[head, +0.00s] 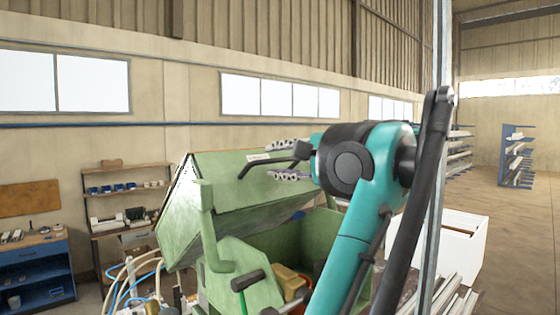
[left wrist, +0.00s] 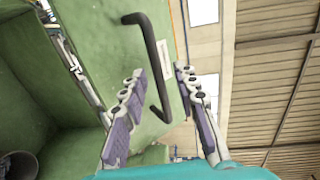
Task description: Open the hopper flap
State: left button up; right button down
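The green hopper flap (head: 245,202) stands raised and slanted above the green hopper (head: 322,232), whose inside shows below it. A black bar handle (head: 262,163) is fixed to the flap's face. My left gripper (head: 284,160) is at the handle with its two fingers spread. In the left wrist view, the handle (left wrist: 152,45) reaches down between the open fingers of the left gripper (left wrist: 159,70), with a gap on either side. The flap face (left wrist: 105,40) lies behind it. My right gripper is not in view.
A green lever (head: 246,285) with a dark grip and several hoses (head: 125,283) stand at the machine's front. A grey upright post (head: 436,200) rises at right, before a white bin (head: 462,240). A blue workbench (head: 35,268) and shelves (head: 128,205) line the left.

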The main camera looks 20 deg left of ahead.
pick_arm(q)
jog(key=shift+w+a, duration=0.1)
jog(key=shift+a, duration=0.25)
grip_shut()
jog(key=shift+f, duration=0.1)
jog(key=shift+d+f+y+b, duration=0.2)
jog(key=shift+y+b, duration=0.1)
jog(key=shift+b, duration=0.3)
jog(key=shift+s+d+f+t+y+b, duration=0.15)
jog(key=shift+s+d+t+y+b, duration=0.2)
jog(key=shift+d+y+b, duration=0.6)
jog(key=shift+s+d+f+t+y+b, duration=0.15)
jog(key=shift+s+d+t+y+b, duration=0.2)
jog(key=shift+y+b, duration=1.1)
jog(key=shift+s+d+f+t+y+b, duration=0.2)
jog(key=shift+d+t+y+b, duration=0.4)
jog(key=shift+b, duration=1.2)
jog(key=shift+d+r, duration=0.1)
grip_release()
